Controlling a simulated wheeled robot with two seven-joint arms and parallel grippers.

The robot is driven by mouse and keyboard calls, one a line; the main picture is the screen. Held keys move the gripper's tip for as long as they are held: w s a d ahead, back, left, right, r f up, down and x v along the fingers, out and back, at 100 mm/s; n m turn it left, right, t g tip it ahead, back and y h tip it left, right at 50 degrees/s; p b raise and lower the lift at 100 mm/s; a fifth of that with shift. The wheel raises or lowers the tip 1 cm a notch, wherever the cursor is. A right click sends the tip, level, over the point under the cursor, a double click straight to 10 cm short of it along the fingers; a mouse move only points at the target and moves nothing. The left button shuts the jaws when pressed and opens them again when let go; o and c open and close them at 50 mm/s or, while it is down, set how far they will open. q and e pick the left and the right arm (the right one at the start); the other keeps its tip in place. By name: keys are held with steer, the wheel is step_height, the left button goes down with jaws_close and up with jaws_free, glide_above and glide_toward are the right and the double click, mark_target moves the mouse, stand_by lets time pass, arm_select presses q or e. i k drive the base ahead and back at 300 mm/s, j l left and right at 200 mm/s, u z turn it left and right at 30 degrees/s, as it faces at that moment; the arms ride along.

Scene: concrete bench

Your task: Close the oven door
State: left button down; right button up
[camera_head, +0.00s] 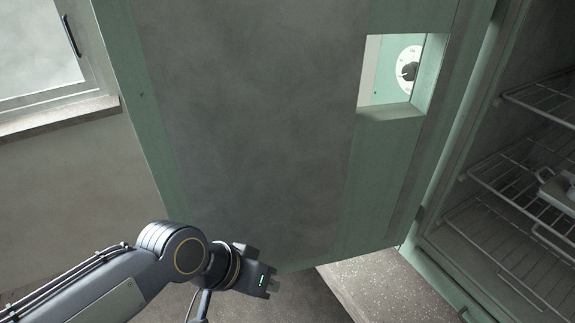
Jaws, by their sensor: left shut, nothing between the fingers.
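The oven door (250,110) stands wide open in the head view, a large grey panel with a pale green frame and a rectangular cut-out at its upper right. Through the cut-out a white dial with a dark knob (409,70) shows. The oven's opening (470,110) is at the right, with wire racks (530,190) inside. My left gripper (272,287) is shut and empty near the door's lower edge, at the bottom middle; I cannot tell whether it touches the door. My right gripper is not in view.
A window (40,55) with a sill is at the upper left. A light object (560,190) sits on a rack at the right edge. A pale speckled surface (385,285) lies below the door's lower right.

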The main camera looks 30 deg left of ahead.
mark_target(249, 126)
steer(key=k+j+z, duration=0.1)
steer(key=j, duration=0.3)
steer(key=k+j+z, duration=0.15)
steer(key=j, duration=0.3)
steer(key=j+z, duration=0.1)
steer(key=j, duration=0.3)
steer(key=k+j+z, duration=0.1)
steer(key=j, duration=0.3)
steer(key=i+j+z, duration=0.1)
steer(key=j+z, duration=0.3)
steer(key=j, duration=0.15)
steer(key=j+z, duration=0.45)
steer(key=j, duration=0.15)
steer(key=j+z, duration=0.4)
steer(key=j, duration=0.15)
steer(key=k, duration=0.05)
